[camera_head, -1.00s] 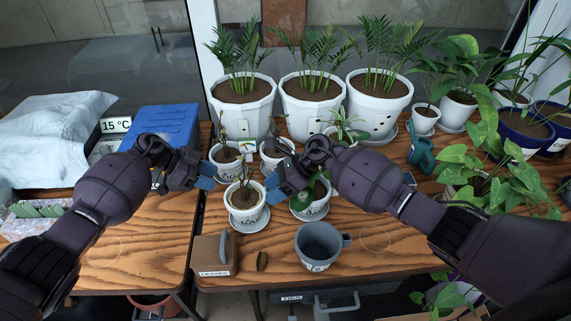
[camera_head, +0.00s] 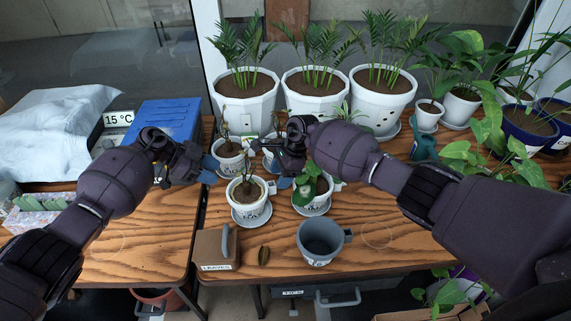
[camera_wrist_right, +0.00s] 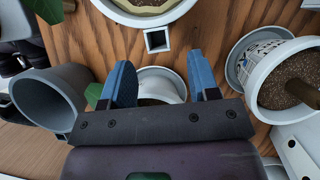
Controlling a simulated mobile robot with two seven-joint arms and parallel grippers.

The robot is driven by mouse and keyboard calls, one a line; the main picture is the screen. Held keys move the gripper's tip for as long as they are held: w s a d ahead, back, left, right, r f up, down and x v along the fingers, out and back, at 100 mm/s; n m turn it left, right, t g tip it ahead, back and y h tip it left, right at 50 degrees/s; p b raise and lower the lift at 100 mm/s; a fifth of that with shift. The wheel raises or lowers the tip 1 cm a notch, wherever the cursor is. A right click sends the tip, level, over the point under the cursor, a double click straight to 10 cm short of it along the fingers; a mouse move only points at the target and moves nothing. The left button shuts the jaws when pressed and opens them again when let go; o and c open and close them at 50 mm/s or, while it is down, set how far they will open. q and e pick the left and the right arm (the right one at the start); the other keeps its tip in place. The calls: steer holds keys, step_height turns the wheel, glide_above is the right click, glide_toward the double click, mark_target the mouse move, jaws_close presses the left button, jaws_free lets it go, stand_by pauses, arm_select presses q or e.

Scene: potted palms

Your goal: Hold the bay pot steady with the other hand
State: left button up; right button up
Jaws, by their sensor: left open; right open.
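The bay pot (camera_head: 248,210) is a white labelled pot with thin stems, upright on a saucer in the front row. Its label is small and hard to read. My left gripper (camera_head: 211,170) is open and empty, left of and behind this pot, beside another small white pot (camera_head: 229,166). My right gripper (camera_head: 277,165) is open, right of and behind the bay pot, apart from it. In the right wrist view, its blue fingers (camera_wrist_right: 163,80) have nothing between them; a pot with a square handle (camera_wrist_right: 158,40), seemingly the bay pot, lies ahead.
A leafy white pot (camera_head: 318,200) stands under my right gripper. Large palm pots (camera_head: 245,108) line the back. A blue case (camera_head: 165,120) lies left.

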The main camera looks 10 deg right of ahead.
steer(key=shift+x, duration=2.55)
steer(key=shift+c, duration=0.4)
jaws_close()
